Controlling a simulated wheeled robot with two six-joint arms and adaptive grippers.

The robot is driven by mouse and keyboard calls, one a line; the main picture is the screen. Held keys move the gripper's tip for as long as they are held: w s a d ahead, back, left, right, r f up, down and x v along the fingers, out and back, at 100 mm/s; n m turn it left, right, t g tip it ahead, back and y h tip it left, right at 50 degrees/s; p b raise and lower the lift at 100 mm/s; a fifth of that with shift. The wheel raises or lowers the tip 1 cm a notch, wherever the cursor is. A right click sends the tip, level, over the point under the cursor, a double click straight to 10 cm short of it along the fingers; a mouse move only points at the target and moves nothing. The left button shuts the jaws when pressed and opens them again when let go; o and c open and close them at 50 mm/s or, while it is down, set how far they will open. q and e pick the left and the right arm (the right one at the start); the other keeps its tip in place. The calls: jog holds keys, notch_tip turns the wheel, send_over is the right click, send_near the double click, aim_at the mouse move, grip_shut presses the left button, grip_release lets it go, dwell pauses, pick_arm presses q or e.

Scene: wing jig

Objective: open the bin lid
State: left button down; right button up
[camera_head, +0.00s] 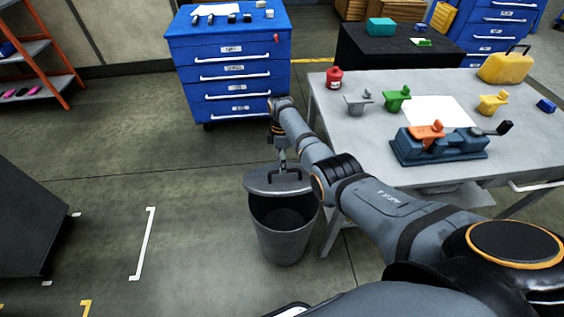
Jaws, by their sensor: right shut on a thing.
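A grey bin (284,243) stands on the floor left of the grey table. Its round grey lid (262,185) is over the back of the rim, and the dark inside shows in front of it. The lid looks raised; I cannot tell whether it touches the rim. My right arm reaches in from the right, with its right gripper (283,164) pointing down at the lid. It is shut on the dark lid handle (270,176), though the fingertips are small. My left gripper is not in view.
The grey table (350,138) right of the bin holds a blue vise-like fixture (440,148), coloured clamps and a yellow case (505,66). A blue drawer cabinet (230,72) stands behind. A dark slab (25,230) is at left. Floor left of the bin is clear.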

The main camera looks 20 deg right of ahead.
jog(key=shift+w, duration=0.1)
notch_tip(320, 180, up, 12)
jog(key=w, duration=0.2)
jog(key=shift+d, duration=0.3)
jog(key=shift+f, duration=0.1)
